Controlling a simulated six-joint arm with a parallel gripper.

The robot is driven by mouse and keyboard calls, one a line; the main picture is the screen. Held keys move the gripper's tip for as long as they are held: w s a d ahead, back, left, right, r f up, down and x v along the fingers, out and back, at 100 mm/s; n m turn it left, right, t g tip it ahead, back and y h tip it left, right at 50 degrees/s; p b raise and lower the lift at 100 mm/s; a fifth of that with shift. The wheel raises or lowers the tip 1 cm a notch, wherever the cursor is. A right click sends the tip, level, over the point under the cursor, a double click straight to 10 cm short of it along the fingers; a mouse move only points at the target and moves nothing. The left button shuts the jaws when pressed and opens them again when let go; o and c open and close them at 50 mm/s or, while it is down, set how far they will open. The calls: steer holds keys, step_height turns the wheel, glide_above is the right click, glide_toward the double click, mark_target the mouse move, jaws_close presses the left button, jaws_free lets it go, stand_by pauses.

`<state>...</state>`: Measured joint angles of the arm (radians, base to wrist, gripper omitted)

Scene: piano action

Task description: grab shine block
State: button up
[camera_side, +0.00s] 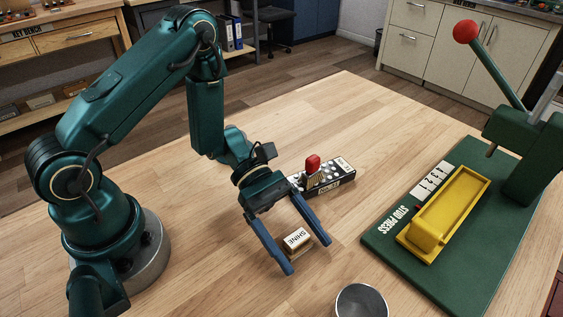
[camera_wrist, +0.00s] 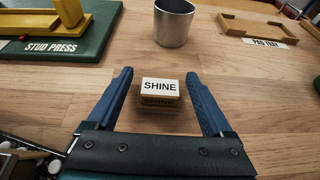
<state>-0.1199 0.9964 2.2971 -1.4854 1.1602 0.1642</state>
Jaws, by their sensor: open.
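The shine block (camera_side: 297,239) is a small wood-coloured block with a white top lettered SHINE. It sits on the wooden table (camera_side: 240,290), and it also shows in the wrist view (camera_wrist: 159,93). My gripper (camera_side: 304,245) is open, with its two blue fingers on either side of the block. In the wrist view my gripper (camera_wrist: 162,90) shows a gap between each finger and the block. The fingers do not appear to touch it.
A metal cup (camera_side: 361,300) stands beyond the block. A green stud press (camera_side: 480,262) with a yellow tray (camera_side: 448,212) stands at the right. A black box with a red-knobbed tool (camera_side: 313,165) sits behind my gripper. A pad tray (camera_wrist: 262,30) lies at the far right in the wrist view.

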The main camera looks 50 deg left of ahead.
jaws_close()
steer(key=shift+r, duration=0.15)
